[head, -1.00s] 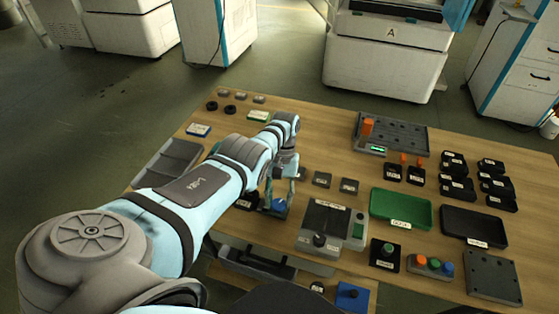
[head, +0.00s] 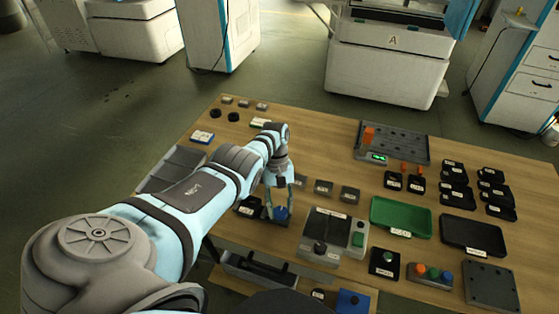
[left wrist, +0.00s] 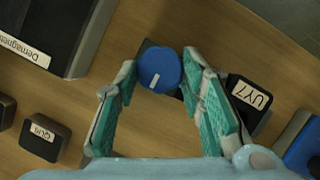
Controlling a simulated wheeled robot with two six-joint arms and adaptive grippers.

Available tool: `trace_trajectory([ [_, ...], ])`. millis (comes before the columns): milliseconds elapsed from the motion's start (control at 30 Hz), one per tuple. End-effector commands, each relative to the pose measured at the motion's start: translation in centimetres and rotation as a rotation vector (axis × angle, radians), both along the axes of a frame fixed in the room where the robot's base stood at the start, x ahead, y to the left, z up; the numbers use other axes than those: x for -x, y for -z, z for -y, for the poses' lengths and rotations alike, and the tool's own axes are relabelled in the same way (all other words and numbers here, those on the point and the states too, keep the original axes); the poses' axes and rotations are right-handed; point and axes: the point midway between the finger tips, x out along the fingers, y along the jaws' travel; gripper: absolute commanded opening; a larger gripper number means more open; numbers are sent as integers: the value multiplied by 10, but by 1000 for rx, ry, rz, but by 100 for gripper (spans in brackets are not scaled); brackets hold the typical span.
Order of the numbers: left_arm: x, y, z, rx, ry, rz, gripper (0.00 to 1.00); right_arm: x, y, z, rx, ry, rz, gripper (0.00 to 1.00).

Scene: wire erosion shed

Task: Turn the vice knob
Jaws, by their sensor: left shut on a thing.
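The vice knob (head: 282,212) is a blue round knob on a dark base near the table's front edge, left of the grey demagnetiser box. In the left wrist view the knob (left wrist: 160,70) shows from above, with a short white mark on its top pointing down the picture. My left gripper (head: 277,210) points down at it, with the teal-padded fingers (left wrist: 160,82) one on each side, shut on the knob. The vice's base is mostly hidden under the knob and fingers. My right gripper is not in view.
A black block labelled UY7 (left wrist: 249,103) stands close beside one finger. The demagnetiser box (head: 333,234) is to the right in the head view. Small dark blocks (head: 323,187) lie behind it. A green tray (head: 400,215) is farther right.

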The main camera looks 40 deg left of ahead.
Motion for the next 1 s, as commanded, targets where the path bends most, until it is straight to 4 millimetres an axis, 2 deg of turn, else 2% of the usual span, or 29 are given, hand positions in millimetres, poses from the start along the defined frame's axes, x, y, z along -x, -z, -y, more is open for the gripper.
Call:
trace_trajectory([
  [100,1,0,0,-1,0,-2,8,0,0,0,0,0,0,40],
  [133,1,0,0,-1,0,-2,41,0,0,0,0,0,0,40],
  [233,0,0,0,-1,0,-1,56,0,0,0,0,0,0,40],
  [533,-1,-1,0,0,1,1,56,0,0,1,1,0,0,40],
  [633,-4,-9,-3,-1,1,3,56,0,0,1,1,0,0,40],
  [1000,-27,-95,-29,0,-1,3,56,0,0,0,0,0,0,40],
])
